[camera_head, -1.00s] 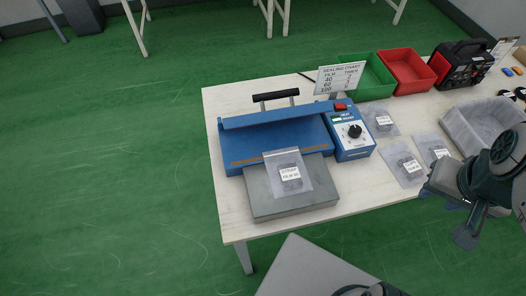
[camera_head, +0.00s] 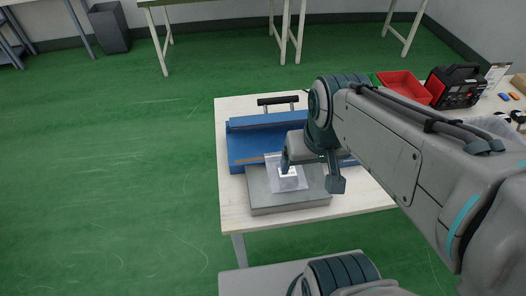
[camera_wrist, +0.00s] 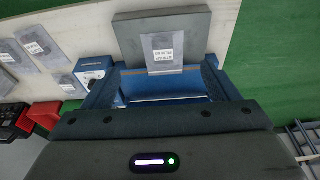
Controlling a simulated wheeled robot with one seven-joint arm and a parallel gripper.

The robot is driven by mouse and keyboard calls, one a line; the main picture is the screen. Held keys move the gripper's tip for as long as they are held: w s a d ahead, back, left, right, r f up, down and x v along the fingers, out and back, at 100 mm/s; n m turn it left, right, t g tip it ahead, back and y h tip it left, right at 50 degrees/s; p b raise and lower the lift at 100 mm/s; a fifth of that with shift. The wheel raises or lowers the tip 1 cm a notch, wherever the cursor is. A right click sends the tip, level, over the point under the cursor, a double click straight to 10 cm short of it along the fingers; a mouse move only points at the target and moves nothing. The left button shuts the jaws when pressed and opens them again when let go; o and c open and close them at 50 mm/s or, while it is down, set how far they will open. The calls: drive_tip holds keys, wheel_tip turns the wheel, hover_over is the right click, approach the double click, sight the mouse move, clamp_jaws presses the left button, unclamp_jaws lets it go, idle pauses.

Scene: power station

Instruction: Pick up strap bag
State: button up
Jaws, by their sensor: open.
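The strap bag (camera_head: 287,178) is a small clear bag with a white label. It lies on the grey platform (camera_head: 262,200) in front of the blue sealer (camera_head: 258,142). In the wrist view the bag (camera_wrist: 164,62) lies flat, its label upside down, overlapping the platform edge and the sealer side. My gripper (camera_head: 311,173) is open and empty beside and above the bag, its fingers hiding part of it in the head view. I cannot tell the exact height gap.
Other labelled bags (camera_wrist: 37,42) lie beside the sealer's control box (camera_wrist: 94,67). A red bin (camera_head: 403,88) and a black-and-red machine (camera_head: 453,88) stand at the table's far right. My arm hides much of the table's right side. The table (camera_head: 240,222) is bare at its front left.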

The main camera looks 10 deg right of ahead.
drive_tip(key=w+f+g+p, duration=0.2)
drive_tip(key=w+f, duration=0.2)
drive_tip(key=w, duration=0.3)
drive_tip(key=w+f+g+p, duration=0.1)
drive_tip(key=w+f, duration=0.2)
drive_tip(key=w, duration=0.4)
drive_tip(key=f, duration=0.8)
drive_tip(key=shift+w+a+f, duration=0.1)
drive_tip(key=shift+a, duration=0.15)
drive_tip(key=shift+f+p, duration=0.45)
drive_tip(key=shift+f, duration=0.05)
drive_tip(key=shift+s+d+f+p, duration=0.1)
drive_tip(key=shift+f+p, duration=0.1)
drive_tip(key=shift+f, duration=0.85)
drive_tip(key=shift+s+f+p, duration=0.1)
drive_tip(key=shift+f+p, duration=0.05)
drive_tip(key=shift+f, duration=0.9)
drive_tip(key=shift+c, duration=0.3)
drive_tip(key=c, duration=1.1)
drive_tip(key=shift+r, duration=0.15)
